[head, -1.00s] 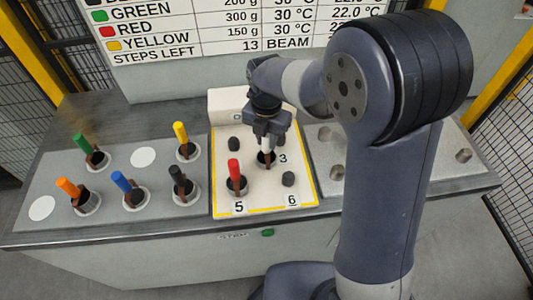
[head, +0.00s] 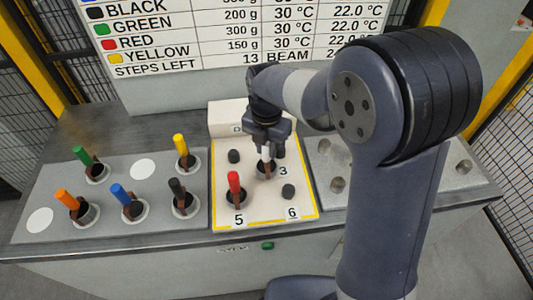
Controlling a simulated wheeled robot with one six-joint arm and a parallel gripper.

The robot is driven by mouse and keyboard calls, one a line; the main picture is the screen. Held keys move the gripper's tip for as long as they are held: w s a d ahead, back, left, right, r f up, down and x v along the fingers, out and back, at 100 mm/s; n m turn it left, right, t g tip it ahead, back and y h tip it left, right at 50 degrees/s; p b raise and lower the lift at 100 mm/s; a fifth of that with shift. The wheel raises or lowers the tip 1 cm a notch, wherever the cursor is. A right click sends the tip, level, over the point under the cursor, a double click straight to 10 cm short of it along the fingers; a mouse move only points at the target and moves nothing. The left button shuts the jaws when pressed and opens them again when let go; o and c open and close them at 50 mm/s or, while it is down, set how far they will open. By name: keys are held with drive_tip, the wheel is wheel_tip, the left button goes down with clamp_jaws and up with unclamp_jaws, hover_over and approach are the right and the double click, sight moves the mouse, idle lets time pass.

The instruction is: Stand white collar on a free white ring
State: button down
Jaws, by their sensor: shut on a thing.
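The white collar (head: 266,168) has a dark body with a brown patch and a white upright handle. It is at the spot marked 3 on the yellow-edged cream plate (head: 261,208). My gripper (head: 267,146) points down and is shut on the handle of the white collar. I cannot tell whether the collar touches the plate. Two flat white rings are empty: one at the back (head: 143,169) between the green and yellow collars, and one at the front left (head: 40,220) beside the orange collar.
Green (head: 97,171), yellow (head: 187,160), orange (head: 83,212), blue (head: 133,209) and black (head: 183,203) collars stand on rings on the grey left plate. A red collar (head: 236,197) stands at spot 5. Dark pegs (head: 288,191) stick up from the cream plate.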

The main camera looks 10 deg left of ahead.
wheel_tip(320, 180, up, 8)
drive_tip(key=shift+r, duration=0.25)
wheel_tip(320, 180, up, 5)
drive_tip(key=p, duration=0.4)
drive_tip(key=shift+s, duration=0.15)
idle(0.4)
